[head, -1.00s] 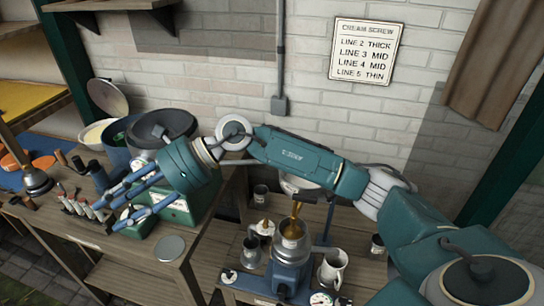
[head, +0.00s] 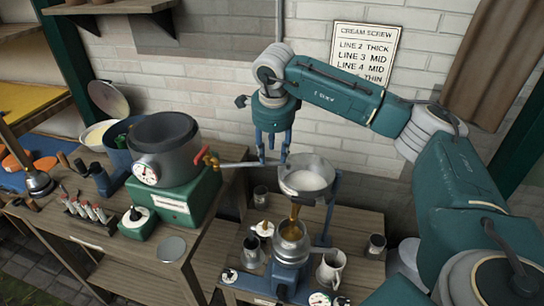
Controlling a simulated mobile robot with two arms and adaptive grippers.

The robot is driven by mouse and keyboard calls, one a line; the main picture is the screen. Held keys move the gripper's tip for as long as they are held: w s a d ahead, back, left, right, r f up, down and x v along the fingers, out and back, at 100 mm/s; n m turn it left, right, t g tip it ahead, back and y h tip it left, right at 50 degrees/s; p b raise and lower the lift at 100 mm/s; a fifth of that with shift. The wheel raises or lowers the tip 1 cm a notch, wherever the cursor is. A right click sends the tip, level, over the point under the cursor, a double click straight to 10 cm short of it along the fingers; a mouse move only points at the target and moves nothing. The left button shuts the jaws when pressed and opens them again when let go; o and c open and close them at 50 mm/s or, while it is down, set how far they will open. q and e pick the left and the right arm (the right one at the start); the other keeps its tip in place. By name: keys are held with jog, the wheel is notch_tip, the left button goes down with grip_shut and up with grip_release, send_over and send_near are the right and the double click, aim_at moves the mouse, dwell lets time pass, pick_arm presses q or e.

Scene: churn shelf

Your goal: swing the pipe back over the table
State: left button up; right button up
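The thin grey pipe (head: 243,164) runs sideways from beside the red-handled tap (head: 210,160) on the churn (head: 165,150) to the steel bowl (head: 306,178). Its right end is at the bowl's left rim, over the gap between the two tables. My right gripper (head: 273,162) points down at the pipe's right part, just left of the bowl. Its fingers are spread apart with nothing clamped between them. I cannot tell whether a finger touches the pipe. My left gripper is not in view.
Below the bowl stands a blue machine (head: 290,270) with a metal cup (head: 291,243) and amber liquid above it. The left table (head: 150,248) bears the churn, small bottles and a round lid. The wall is behind.

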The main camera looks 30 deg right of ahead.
aim_at(272, 164)
jog(key=shift+p+x, duration=0.45)
jog(key=shift+x, duration=1.7)
grip_shut()
